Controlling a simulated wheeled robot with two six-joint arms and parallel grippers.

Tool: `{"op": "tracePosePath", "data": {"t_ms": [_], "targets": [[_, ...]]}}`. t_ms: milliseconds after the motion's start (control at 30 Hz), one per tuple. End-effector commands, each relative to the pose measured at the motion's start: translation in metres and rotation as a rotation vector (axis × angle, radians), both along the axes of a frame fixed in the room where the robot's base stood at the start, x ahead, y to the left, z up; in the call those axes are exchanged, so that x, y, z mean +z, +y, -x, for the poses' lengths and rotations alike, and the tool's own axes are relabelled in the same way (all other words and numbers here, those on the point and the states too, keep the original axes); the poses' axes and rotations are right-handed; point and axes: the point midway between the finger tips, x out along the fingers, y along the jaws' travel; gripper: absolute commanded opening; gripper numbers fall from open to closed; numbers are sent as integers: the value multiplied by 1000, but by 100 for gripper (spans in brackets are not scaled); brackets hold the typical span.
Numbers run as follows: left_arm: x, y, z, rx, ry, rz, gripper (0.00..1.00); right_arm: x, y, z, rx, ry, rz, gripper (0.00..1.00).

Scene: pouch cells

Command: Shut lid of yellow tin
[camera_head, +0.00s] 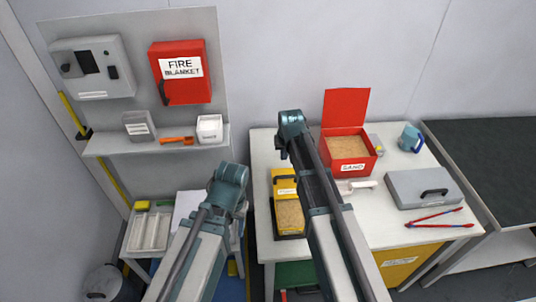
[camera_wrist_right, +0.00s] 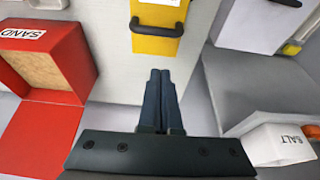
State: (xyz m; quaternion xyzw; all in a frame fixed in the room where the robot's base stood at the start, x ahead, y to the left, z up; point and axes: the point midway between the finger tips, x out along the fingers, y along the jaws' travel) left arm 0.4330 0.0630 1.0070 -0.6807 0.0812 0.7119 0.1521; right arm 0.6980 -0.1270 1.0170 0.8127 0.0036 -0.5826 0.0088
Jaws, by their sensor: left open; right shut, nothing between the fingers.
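The yellow tin (camera_head: 274,215) stands on the white table, left of the red sand box. Its yellow lid (camera_head: 287,184), with a black handle and a white label, is over the back part, and tan contents show in front of it. In the right wrist view the yellow lid (camera_wrist_right: 153,44) and its handle are at the top. My right gripper (camera_wrist_right: 159,72) is shut and empty, just short of the handle edge in that picture; I cannot tell whether it touches. My right arm partly hides the tin's right side in the head view. My left gripper's fingers are not visible.
An open red sand box (camera_head: 348,165), a blue mug (camera_head: 410,138), a grey case (camera_head: 423,189) and red-blue tongs (camera_head: 436,218) are on the table. The wall shelf (camera_head: 110,147) holds small items. In the wrist view a white salt container (camera_wrist_right: 280,142) is at right.

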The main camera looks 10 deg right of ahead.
Motion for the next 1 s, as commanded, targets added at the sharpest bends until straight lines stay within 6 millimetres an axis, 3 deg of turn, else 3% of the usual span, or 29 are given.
{"op": "tracePosePath", "data": {"t_ms": [100,467,1000], "targets": [[7,0,0,-1,0,0,57,9,-9,-15,-20,-21,-7,0],[-2,0,0,0,0,0,57,0,-9,-18,-21,-24,-7,0],[-69,0,0,1,0,0,57,-67,-9,-41,-20,-23,-7,0]]}}
